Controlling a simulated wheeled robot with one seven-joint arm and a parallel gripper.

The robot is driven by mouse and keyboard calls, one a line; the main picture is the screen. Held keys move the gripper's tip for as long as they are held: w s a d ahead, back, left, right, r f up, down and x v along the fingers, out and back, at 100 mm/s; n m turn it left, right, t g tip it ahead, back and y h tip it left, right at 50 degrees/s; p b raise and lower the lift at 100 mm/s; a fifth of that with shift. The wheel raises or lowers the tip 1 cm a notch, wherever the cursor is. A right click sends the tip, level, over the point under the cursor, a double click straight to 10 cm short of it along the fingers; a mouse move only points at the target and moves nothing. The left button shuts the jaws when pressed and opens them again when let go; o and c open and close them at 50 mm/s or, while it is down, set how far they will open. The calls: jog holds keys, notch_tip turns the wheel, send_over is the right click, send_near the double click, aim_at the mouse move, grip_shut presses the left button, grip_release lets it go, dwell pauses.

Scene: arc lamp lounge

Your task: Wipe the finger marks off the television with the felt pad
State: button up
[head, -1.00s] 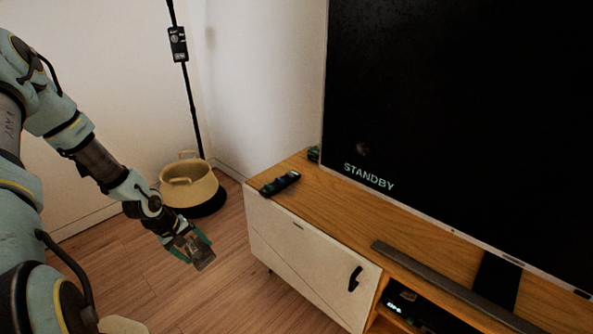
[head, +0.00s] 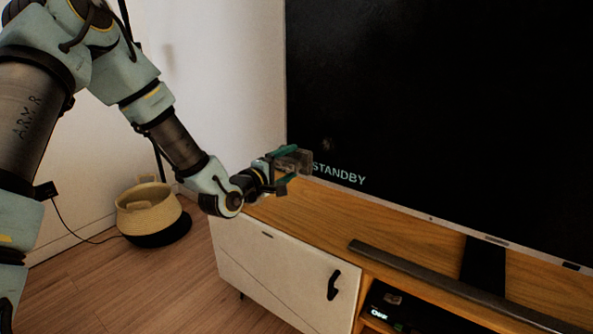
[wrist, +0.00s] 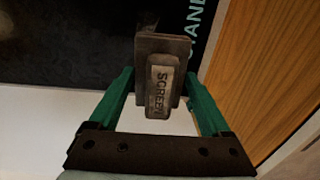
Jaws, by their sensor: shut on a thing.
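My gripper (head: 290,166) is shut on the felt pad (head: 303,160), a grey block in front of the television's lower left corner. In the wrist view the pad (wrist: 178,44) sits between the green fingers, its handle lettered "SCREE…". The television (head: 430,110) is a large dark screen showing "STANDBY" at lower left. A faint brownish smudge (head: 327,145) marks the screen just above and right of the pad. A similar mark (wrist: 8,25) shows at the wrist view's upper left. I cannot tell whether the pad touches the screen.
The wooden cabinet top (head: 400,228) lies below, with a grey soundbar (head: 440,277) along its front and the television's black foot (head: 484,265). A woven basket (head: 150,210) and lamp pole stand at left. The floor in front is clear.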

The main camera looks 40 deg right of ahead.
jog(key=shift+s+d+r, duration=0.6)
jog(key=shift+s+r, duration=0.15)
jog(key=shift+r, duration=0.05)
jog(key=shift+d+r+g+h, duration=0.1)
jog(key=shift+d+g+h, duration=0.15)
jog(key=shift+g+h, duration=0.05)
jog(key=shift+b+x, duration=0.3)
jog(key=shift+x, duration=2.5)
jog(key=shift+x, duration=0.95)
jog(key=shift+s+d+b, duration=0.15)
jog(key=shift+s+b, duration=0.05)
jog(key=shift+s, duration=0.7)
jog(key=shift+s+d+b, duration=0.15)
jog(key=shift+s+d, duration=0.05)
jog(key=shift+s, duration=0.75)
jog(key=shift+s+d, duration=0.1)
